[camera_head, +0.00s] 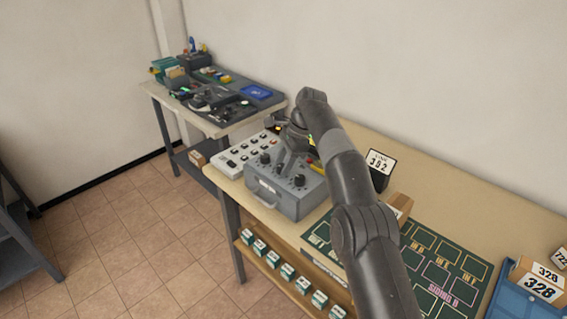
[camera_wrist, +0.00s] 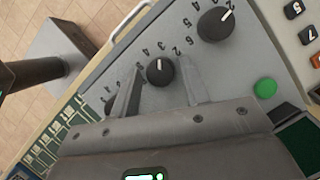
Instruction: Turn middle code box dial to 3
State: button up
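The grey code box (camera_head: 285,190) stands on the near bench, its sloped panel carrying dials and a green button (camera_wrist: 265,88). In the wrist view the middle dial (camera_wrist: 160,72) is black and round with a white mark pointing roughly up, among small numerals I cannot read surely. My gripper (camera_wrist: 162,78) is open, with one finger on each side of this dial; I cannot tell whether they touch it. Another dial (camera_wrist: 214,23) is at the upper right, its mark pointing to the upper right. A third dial (camera_wrist: 111,106) is partly hidden behind the left finger.
A "CODE" card (camera_head: 379,162) stands on a dark block right of the box; it seems to read 392. A white button panel (camera_head: 243,150) lies left of the box. A green board (camera_head: 440,265) and blue tray (camera_head: 515,300) lie at right. My arm hides part of the bench.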

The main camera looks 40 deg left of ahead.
jog(key=shift+o, duration=0.9)
jog(key=m+y, duration=0.1)
jog(key=m, duration=0.2)
jog(key=shift+s+m+t, duration=0.1)
jog(key=shift+m+t, duration=0.2)
jog(key=shift+t, duration=0.1)
jog(key=m, duration=0.2)
jog(key=m+t+y, duration=0.1)
jog(key=m, duration=0.1)
jog(key=shift+s+d, duration=0.1)
jog(key=shift+s, duration=0.1)
jog(key=v, duration=1.2)
jog(key=w+d+r+n+t, duration=0.1)
jog(key=d+r, duration=0.3)
jog(key=d, duration=0.6)
jog(key=w+d+r+n+t, duration=0.2)
jog(key=w+d+r, duration=0.2)
jog(key=d, duration=0.7)
jog(key=shift+w+r, duration=0.2)
jog(key=shift+w, duration=0.05)
